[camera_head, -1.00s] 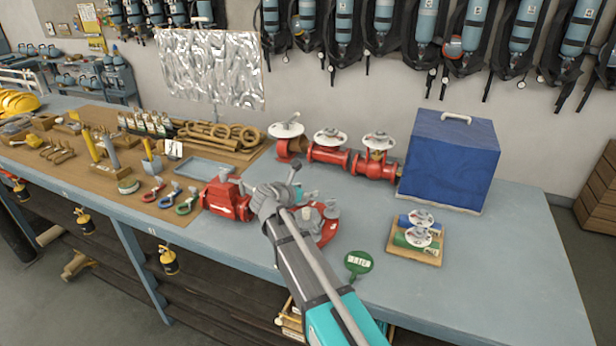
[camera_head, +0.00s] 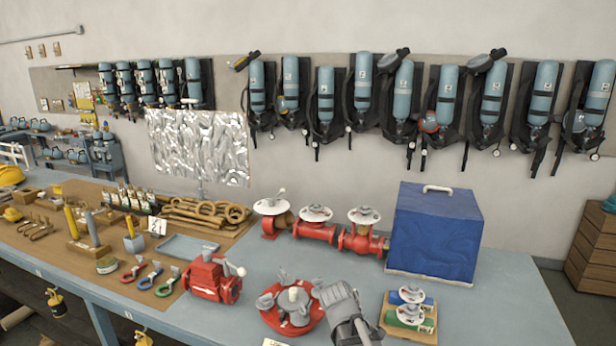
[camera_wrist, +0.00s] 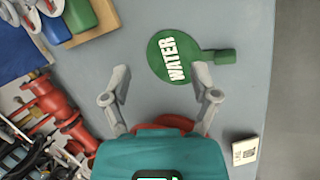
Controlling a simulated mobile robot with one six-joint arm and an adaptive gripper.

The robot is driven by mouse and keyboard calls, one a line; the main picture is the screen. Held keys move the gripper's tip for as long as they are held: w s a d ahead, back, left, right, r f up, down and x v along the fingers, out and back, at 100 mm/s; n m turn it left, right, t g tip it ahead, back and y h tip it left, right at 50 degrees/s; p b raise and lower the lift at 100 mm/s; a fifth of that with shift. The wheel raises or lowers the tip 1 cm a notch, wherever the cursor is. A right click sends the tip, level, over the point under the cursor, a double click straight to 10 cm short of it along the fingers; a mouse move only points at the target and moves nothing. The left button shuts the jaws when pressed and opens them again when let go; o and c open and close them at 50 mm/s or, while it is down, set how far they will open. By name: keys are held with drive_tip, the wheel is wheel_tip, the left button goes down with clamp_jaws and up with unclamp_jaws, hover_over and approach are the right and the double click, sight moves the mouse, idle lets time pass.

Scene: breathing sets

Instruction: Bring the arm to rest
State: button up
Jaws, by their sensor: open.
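My gripper (camera_wrist: 160,78) is open in the wrist view, its two grey fingers spread apart with nothing between the tips. A round green tag marked WATER (camera_wrist: 168,62) lies on the bench below, just past the fingertips in that view. In the head view, a grey part of my arm shows at the bottom edge, between a red flanged fitting (camera_head: 268,322) and a wooden tray (camera_head: 428,336); the fingers cannot be made out there.
On the bench (camera_head: 500,300) stand a blue box (camera_head: 435,235), red valves (camera_head: 315,232) and a red block (camera_head: 208,280). A small white label (camera_wrist: 245,151) lies near the bench edge. Air cylinders (camera_head: 363,85) hang on the back wall. The bench's right end is clear.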

drive_tip(key=s+d+m+g+y, duration=0.1)
drive_tip(key=s+m, duration=0.2)
drive_tip(key=s+d+f+m+y, duration=0.1)
drive_tip(key=s+m, duration=0.2)
drive_tip(key=s+d+f+m+g+y, duration=0.1)
drive_tip(key=s+m+y, duration=0.1)
drive_tip(key=s+m, duration=0.1)
drive_tip(key=shift+s+d+g, duration=0.1)
drive_tip(key=shift+s+g, duration=0.2)
drive_tip(key=shift+s, duration=0.3)
drive_tip(key=shift+s+m, duration=0.35)
drive_tip(key=shift+m, duration=0.25)
idle(0.4)
